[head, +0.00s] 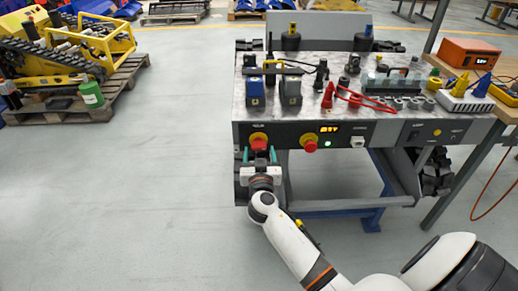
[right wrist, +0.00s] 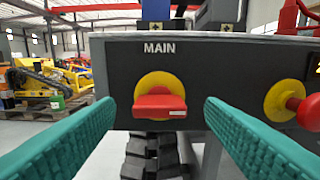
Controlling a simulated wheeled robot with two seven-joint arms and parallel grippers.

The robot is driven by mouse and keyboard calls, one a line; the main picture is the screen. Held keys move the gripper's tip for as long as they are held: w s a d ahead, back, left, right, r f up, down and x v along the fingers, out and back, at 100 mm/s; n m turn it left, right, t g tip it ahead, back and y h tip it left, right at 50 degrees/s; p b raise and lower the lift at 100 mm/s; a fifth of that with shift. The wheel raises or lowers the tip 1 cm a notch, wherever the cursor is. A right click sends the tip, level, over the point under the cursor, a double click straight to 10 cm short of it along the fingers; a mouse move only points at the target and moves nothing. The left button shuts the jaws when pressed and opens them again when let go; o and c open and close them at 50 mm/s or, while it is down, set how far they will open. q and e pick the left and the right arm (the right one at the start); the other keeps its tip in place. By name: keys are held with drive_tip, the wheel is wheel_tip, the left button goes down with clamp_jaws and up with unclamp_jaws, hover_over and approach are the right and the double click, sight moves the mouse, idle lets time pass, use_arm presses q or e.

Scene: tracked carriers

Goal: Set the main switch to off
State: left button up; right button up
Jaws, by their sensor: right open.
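The main switch (head: 259,141) is a red rotary handle on a round yellow plate, at the left end of the dark front panel. In the right wrist view the main switch (right wrist: 160,105) sits under the label "MAIN". Its handle lies horizontal, with a white mark at its right end. My right gripper (head: 259,155) faces the panel with its teal fingers open. In the right wrist view the gripper (right wrist: 160,120) has one finger on each side of the switch, and nothing is between them but the view of the handle. My left gripper is out of view.
A red mushroom button (head: 310,146) on yellow is right of the switch, beside a lit display (head: 329,129) and green light (head: 328,144). The bench top (head: 310,114) above holds connectors and tools. A loaded pallet (head: 75,110) stands left; the floor between is clear.

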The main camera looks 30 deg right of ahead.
sight(259, 145)
drive_tip(key=shift+x, duration=1.15)
drive_tip(key=c, duration=1)
